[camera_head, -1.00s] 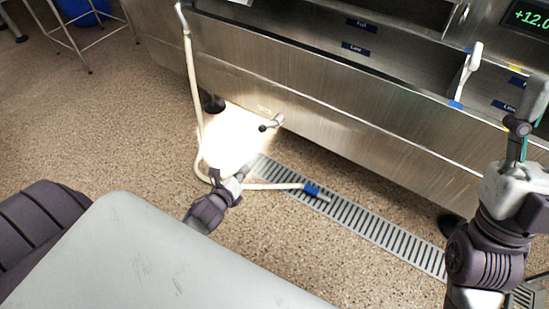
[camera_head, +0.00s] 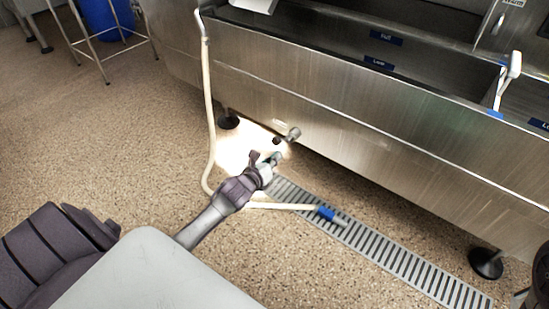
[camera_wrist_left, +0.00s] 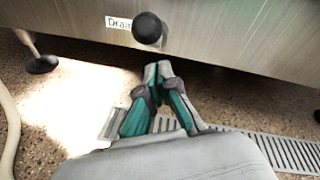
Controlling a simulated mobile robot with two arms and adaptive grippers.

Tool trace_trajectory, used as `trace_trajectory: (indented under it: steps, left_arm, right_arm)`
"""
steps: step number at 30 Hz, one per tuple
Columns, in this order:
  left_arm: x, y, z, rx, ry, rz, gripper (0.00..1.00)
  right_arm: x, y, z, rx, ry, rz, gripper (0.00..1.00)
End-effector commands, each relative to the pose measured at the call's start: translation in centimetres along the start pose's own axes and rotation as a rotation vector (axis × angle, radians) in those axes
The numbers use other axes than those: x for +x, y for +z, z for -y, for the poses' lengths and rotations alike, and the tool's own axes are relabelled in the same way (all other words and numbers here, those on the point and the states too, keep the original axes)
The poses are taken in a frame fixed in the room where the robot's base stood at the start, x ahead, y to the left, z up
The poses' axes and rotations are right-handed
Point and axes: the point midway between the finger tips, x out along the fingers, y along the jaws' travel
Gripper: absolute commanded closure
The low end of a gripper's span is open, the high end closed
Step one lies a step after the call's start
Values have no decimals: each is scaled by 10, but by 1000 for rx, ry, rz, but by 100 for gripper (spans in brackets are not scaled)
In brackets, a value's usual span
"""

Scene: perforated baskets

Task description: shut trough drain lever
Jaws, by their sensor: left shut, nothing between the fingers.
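The drain lever (camera_head: 292,134) sticks out from the lower front of the steel trough (camera_head: 340,125). Its dark round knob (camera_wrist_left: 148,28) shows end-on in the left wrist view, beside a label reading "Drain" (camera_wrist_left: 117,23). My left gripper (camera_head: 274,159) is just below and slightly left of the lever in the head view. In the left wrist view its fingertips (camera_wrist_left: 158,70) are together and empty, under the knob with a small gap apparent. I cannot tell whether they touch it. My right gripper is not in view.
A floor grate (camera_head: 380,253) runs below the trough. A cream hose (camera_head: 208,110) hangs at the trough's left end and lies along the floor to a blue nozzle (camera_head: 326,212). Trough feet (camera_head: 486,262) stand on the floor. Open floor lies left.

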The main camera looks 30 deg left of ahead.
Motion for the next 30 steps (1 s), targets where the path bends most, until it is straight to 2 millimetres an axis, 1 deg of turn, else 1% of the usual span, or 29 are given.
trace_trajectory:
  steps: [3, 6, 17, 22, 24, 25, 30]
  left_arm:
    - [3, 10, 0, 0, -1, 1, 100]
    - [4, 14, 0, -1, -1, 0, 100]
    - [3, 16, 1, -2, 0, -1, 100]
    - [2, 18, 4, -1, 5, -12, 100]
    - [2, 20, 7, 1, 10, -23, 100]
    - [1, 21, 8, 3, 13, -29, 100]
    - [1, 19, 10, 4, 22, -47, 100]
  right_arm:
    - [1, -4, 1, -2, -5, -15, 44]
    - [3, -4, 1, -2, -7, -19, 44]
    - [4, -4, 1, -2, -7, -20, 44]
    - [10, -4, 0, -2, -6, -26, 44]
    - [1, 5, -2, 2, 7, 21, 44]
    - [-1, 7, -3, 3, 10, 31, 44]
    - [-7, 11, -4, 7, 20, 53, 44]
